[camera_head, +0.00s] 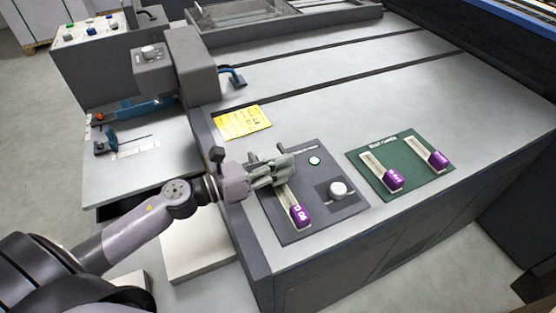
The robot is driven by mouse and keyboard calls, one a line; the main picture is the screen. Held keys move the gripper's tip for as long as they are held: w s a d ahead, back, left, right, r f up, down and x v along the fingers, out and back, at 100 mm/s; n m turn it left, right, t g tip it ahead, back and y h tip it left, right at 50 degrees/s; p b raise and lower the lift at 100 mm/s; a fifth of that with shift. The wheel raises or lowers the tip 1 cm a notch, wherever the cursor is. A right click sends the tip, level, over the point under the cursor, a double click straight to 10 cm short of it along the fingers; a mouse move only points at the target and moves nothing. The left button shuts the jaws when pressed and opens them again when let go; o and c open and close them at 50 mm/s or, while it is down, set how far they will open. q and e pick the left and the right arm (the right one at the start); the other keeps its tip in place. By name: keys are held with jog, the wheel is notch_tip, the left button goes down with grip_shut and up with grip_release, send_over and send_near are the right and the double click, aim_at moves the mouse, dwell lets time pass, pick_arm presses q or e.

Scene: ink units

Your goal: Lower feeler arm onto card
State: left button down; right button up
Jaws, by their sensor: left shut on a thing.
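My left gripper (284,166) is low over the upper left of a dark control panel (325,215). Its grey fingers are shut on a small part that they mostly hide; I cannot tell what it is. A yellow card (241,122) with dark writing lies flat on the grey table, behind the gripper and apart from it. A blue hooked lever (232,77) sticks out from a grey box (180,68) behind the card. I cannot tell whether this lever is the feeler arm. My right gripper is out of view.
The dark panel has a purple slider knob (300,215), a white round knob (338,189) and a green button (315,161). A green panel (399,166) with two purple sliders lies to the right. A blue bar (147,108) sits on the left shelf. The middle tabletop is clear.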

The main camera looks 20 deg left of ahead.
pick_arm(q)
jog(key=shift+s+d+f, duration=0.15)
jog(key=shift+f, duration=0.2)
jog(key=c, duration=2)
grip_release()
jog(key=o, duration=0.4)
jog(key=shift+r, duration=0.2)
jog(key=shift+c, duration=0.2)
jog(key=v, duration=1.2)
